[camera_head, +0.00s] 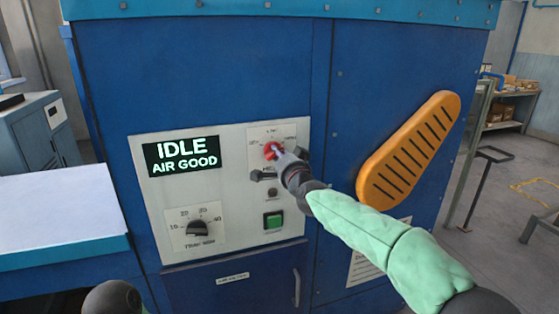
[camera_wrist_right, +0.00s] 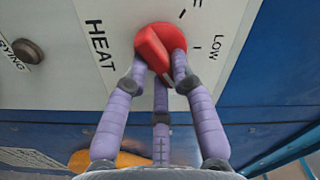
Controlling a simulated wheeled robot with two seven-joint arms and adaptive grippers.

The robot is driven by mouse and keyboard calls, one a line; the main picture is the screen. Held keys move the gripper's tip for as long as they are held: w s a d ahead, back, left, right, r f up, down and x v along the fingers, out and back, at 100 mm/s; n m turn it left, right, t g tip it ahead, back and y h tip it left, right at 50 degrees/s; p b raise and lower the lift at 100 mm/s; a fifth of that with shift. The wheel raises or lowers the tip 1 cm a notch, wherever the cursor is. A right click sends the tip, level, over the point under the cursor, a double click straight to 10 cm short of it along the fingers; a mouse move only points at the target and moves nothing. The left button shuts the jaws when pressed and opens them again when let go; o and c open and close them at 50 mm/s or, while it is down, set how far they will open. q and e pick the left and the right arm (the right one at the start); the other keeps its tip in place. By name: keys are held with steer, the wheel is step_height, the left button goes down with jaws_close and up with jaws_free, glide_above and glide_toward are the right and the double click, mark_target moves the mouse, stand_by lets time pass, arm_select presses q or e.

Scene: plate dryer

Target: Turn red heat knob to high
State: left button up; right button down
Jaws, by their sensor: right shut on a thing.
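The red heat knob (camera_head: 269,149) is on the pale control panel (camera_head: 235,210) of the blue machine. My right gripper (camera_head: 279,152) reaches it from the lower right, its fingers closed around the knob. In the right wrist view the red knob (camera_wrist_right: 153,48) has a raised bar running from upper left to lower right. Fingers of my right gripper (camera_wrist_right: 160,72) touch it on both sides. The words HEAT and LOW show on the panel beside it; no HIGH mark is readable. My left gripper is not in view.
The display (camera_head: 181,157) reads IDLE, AIR GOOD. A black timer knob (camera_head: 197,228) and a green button (camera_head: 273,220) are lower on the panel. A slotted orange guard (camera_head: 408,150) stands out at the right. A pale-topped surface (camera_head: 60,225) is at the left.

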steer(key=shift+f+m, duration=0.15)
steer(key=shift+m, duration=0.15)
steer(key=c, duration=1)
jaws_free()
steer(key=shift+c, duration=0.2)
steer(key=shift+s, duration=0.1)
steer(key=v, duration=1.1)
steer(key=shift+s, duration=0.35)
steer(key=shift+d, duration=0.15)
